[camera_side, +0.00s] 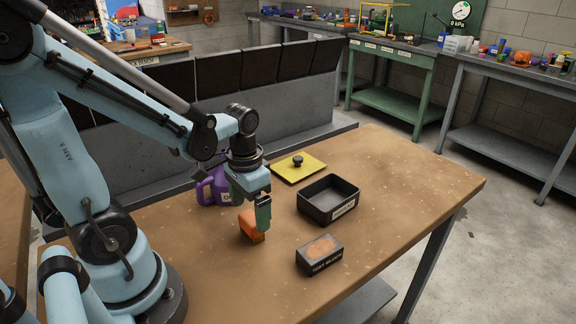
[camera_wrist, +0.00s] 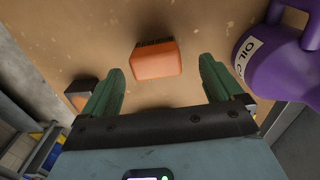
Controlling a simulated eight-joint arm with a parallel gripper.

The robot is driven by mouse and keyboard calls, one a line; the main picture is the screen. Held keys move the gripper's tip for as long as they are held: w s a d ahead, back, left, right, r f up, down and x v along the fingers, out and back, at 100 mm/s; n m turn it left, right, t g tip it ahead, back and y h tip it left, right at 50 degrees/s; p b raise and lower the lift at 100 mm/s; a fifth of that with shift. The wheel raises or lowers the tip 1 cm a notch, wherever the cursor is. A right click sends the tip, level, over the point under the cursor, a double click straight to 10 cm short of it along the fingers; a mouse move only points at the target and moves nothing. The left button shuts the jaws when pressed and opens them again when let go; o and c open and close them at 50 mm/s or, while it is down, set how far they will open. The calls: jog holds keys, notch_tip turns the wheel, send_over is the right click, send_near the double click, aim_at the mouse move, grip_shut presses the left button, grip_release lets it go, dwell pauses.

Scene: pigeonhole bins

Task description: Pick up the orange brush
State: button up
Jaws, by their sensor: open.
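The orange brush (camera_side: 250,225) is a small block lying on the brown workbench. In the wrist view the orange brush (camera_wrist: 157,59) shows whole, with a dark bristle strip along its far edge. It lies just beyond and between my two green fingertips. My gripper (camera_side: 257,212) points down above and close beside the brush, covering part of it in the side view. In the wrist view my gripper (camera_wrist: 160,80) has its fingers wide apart with nothing between them. I cannot tell the exact height of the fingertips over the bench.
A purple oil can (camera_side: 213,188) stands close behind my gripper; it also shows in the wrist view (camera_wrist: 276,66). A black tray (camera_side: 312,207), a yellow plate with a knob (camera_side: 288,170) and a dark labelled block (camera_side: 319,255) lie nearby. The bench's right end is clear.

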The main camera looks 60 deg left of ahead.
aim_at(250, 217)
jog(key=f, duration=0.2)
jog(key=shift+d+f, duration=0.25)
jog(key=shift+f, duration=0.05)
jog(key=shift+s+f, duration=0.1)
jog(key=shift+f, duration=0.9)
jog(key=c, duration=1.1)
jog(key=shift+o, duration=0.2)
jog(key=shift+r, duration=0.1)
